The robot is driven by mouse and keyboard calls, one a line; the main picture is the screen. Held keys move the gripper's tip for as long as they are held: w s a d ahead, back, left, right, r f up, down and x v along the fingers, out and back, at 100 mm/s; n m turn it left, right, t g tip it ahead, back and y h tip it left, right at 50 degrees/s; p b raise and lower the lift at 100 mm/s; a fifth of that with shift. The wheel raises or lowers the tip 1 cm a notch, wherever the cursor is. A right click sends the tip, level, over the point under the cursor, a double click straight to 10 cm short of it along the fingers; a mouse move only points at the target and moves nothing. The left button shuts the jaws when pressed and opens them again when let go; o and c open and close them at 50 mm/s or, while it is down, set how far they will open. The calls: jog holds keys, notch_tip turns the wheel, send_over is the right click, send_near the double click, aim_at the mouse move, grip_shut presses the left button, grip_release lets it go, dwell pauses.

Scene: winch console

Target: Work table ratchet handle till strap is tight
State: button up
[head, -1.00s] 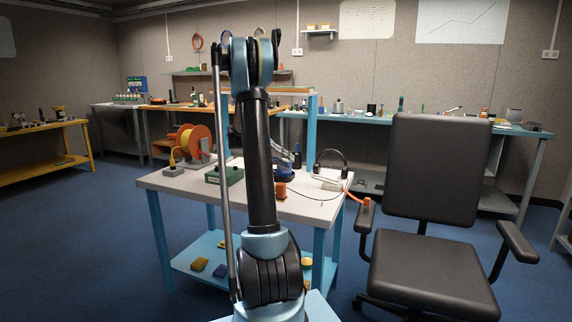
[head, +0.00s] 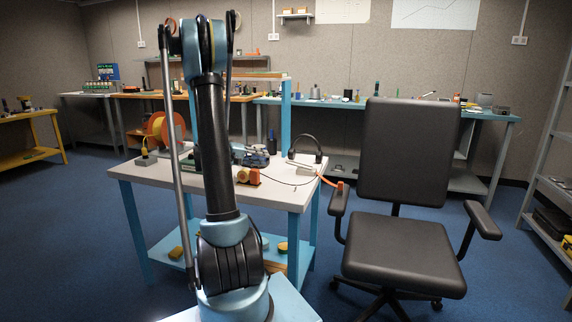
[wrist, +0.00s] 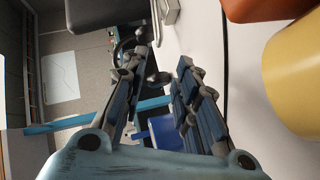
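My gripper (wrist: 160,66) is open in the wrist view, with a gap between its two fingers and nothing held. In the head view the arm stands upright and the gripper cannot be made out. A blue-based device with grey parts (head: 256,157) sits on the white table (head: 285,195), partly behind other things. A thin orange strip (head: 330,181) runs off the table's right edge toward the chair, beside a pale flat piece (head: 300,166). I cannot tell which of these is the ratchet handle, or whether the strap is slack or tight.
A black office chair (head: 400,250) stands close to the table's right side. Large orange (wrist: 265,8) and yellow (wrist: 295,75) shapes lie close right of the fingers.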

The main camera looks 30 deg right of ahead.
jog(key=x, duration=1.3)
jog(key=shift+d+f, duration=0.1)
jog(key=shift+d, duration=0.2)
